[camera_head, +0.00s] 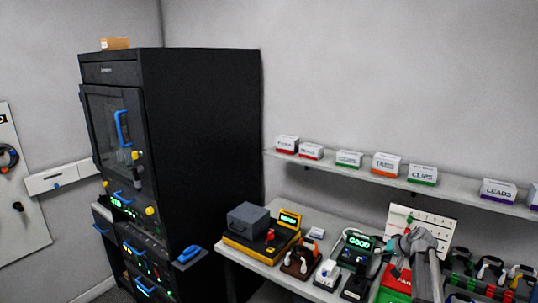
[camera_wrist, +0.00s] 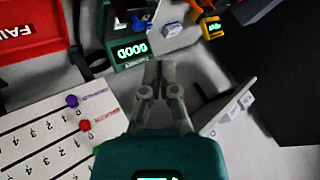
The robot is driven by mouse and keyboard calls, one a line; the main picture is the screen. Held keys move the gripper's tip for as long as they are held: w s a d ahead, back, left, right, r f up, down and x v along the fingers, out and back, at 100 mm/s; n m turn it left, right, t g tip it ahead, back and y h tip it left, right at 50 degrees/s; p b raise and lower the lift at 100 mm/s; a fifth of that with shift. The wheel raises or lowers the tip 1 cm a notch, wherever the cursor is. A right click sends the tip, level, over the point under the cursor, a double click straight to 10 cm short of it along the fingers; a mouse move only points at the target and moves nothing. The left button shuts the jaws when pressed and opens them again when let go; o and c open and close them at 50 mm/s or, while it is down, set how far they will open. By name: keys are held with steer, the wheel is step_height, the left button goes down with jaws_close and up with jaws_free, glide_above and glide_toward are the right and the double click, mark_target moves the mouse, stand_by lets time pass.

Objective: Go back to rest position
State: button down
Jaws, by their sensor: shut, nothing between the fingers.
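My gripper (camera_head: 402,243) is at the right of the head view, above the workbench and in front of the white numbered board (camera_head: 437,222). In the wrist view my gripper (camera_wrist: 155,66) shows with its two grey fingers together and nothing between them. The fingertips appear just below the green-lit GOOD display (camera_wrist: 131,52) in that picture; I cannot tell the gap in depth. My grey arm (camera_head: 427,280) comes up from the lower edge of the head view.
A red FAIL bin (camera_head: 396,280) is close beside my arm, with a green bin (camera_head: 388,296) below it. Several devices stand leftward on the bench (camera_head: 322,222). A shelf (camera_head: 330,163) with labelled boxes runs above. A tall black cabinet (camera_head: 205,130) stands left.

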steer(key=s+a+f+n+g+h+b, duration=0.1)
steer(key=s+a+f+g+b, duration=0.1)
steer(key=s+a+f, duration=0.3)
steer(key=s+a+f+g+h+b, duration=0.2)
steer(key=s+a+f+g+b, duration=0.1)
steer(key=s+a, duration=0.7)
steer(key=s+a+f+n+g+h+b, duration=0.1)
steer(key=s+a+f+g+b, duration=0.1)
steer(key=s+a+f+b, duration=0.2)
steer(key=s+a+f, duration=0.3)
steer(key=s+a, duration=0.1)
steer(key=s, duration=0.1)
steer(key=shift+s+f+n+g+h+b, duration=0.25)
steer(key=shift+f+n+g+h+b, duration=0.05)
steer(key=shift+h+b, duration=0.1)
stand_by(0.4)
